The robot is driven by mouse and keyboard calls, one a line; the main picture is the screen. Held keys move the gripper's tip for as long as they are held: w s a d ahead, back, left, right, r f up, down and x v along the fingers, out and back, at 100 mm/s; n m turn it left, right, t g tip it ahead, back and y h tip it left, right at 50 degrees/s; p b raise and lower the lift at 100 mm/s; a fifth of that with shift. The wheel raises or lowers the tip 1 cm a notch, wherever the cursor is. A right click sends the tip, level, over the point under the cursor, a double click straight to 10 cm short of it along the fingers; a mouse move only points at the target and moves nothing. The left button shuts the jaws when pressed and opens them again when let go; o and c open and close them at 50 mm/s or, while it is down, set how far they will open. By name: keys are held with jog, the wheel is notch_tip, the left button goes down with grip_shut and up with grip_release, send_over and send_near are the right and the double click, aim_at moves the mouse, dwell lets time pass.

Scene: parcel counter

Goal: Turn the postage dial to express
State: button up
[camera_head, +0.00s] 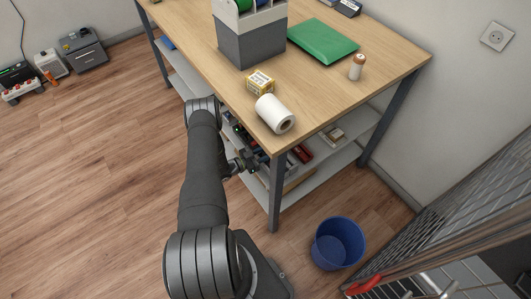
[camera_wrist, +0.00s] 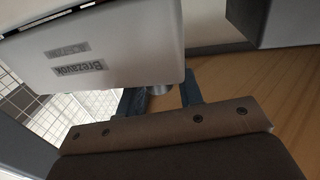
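In the wrist view, a pale grey box (camera_wrist: 110,45) with two dark-lettered labels, seen upside down, fills the upper left. A small grey round knob-like part (camera_wrist: 160,90), perhaps the dial, shows at the box's lower edge. Its markings and setting cannot be read. My gripper (camera_wrist: 162,97) has its two dark fingers apart, one on either side of this part, with a gap visible at the right finger. I cannot make out the dial there.
A lower shelf (camera_head: 320,162) holds small items. A blue bin (camera_head: 338,243) stands on the floor.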

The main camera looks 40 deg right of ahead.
jog(key=shift+c, duration=0.4)
jog(key=c, duration=0.6)
jog(key=shift+m+g+y, duration=0.6)
jog(key=shift+m+g, duration=0.9)
jog(key=shift+g, duration=0.7)
jog(key=o, duration=0.7)
jog(key=v, duration=1.7)
jog(key=shift+w+a, duration=0.15)
